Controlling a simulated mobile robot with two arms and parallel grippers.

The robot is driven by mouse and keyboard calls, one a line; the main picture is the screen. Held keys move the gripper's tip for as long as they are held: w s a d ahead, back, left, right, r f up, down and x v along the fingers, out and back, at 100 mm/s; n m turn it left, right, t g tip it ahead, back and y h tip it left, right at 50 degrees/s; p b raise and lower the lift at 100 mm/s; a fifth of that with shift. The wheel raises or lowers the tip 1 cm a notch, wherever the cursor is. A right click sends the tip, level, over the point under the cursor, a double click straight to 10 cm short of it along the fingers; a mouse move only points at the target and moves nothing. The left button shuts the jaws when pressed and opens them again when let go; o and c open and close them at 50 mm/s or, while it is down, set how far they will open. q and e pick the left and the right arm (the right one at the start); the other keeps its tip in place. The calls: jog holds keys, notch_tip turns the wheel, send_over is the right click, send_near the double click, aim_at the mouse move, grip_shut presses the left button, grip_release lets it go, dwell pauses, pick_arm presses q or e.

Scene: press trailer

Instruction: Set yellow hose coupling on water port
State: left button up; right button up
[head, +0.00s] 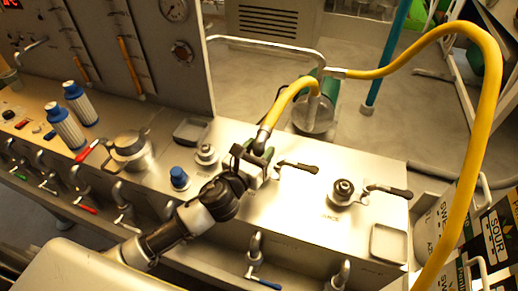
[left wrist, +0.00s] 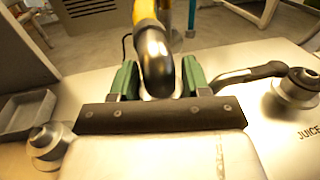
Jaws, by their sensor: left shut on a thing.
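The yellow hose (head: 294,97) ends in a metal coupling (head: 261,140), which also shows in the left wrist view (left wrist: 155,60). My left gripper (head: 260,153) is shut on the coupling, with its green fingers (left wrist: 158,82) on either side. It is over the steel deck, beside a black-handled lever (head: 298,166). The coupling's lower end and whatever is under it are hidden, so I cannot tell whether it touches a port. A port at the right (head: 343,190) reads JUICE in the left wrist view. Another port (head: 205,154) stands left of the gripper. No water label is readable.
A blue-capped fitting (head: 180,178) and a round steel lid (head: 130,148) stand left of the gripper. Small trays (head: 190,131) and (head: 389,243) sit on the deck. A tall gauge panel (head: 150,50) rises behind at left.

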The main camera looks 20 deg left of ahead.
pick_arm(q)
jog(key=shift+f, duration=0.2)
jog(key=o, duration=1)
jog(key=shift+c, duration=0.2)
jog(key=shift+s+f, duration=0.1)
jog(key=shift+v, duration=2.7)
jog(key=shift+b+v, duration=0.55)
jog(key=shift+v, duration=2.2)
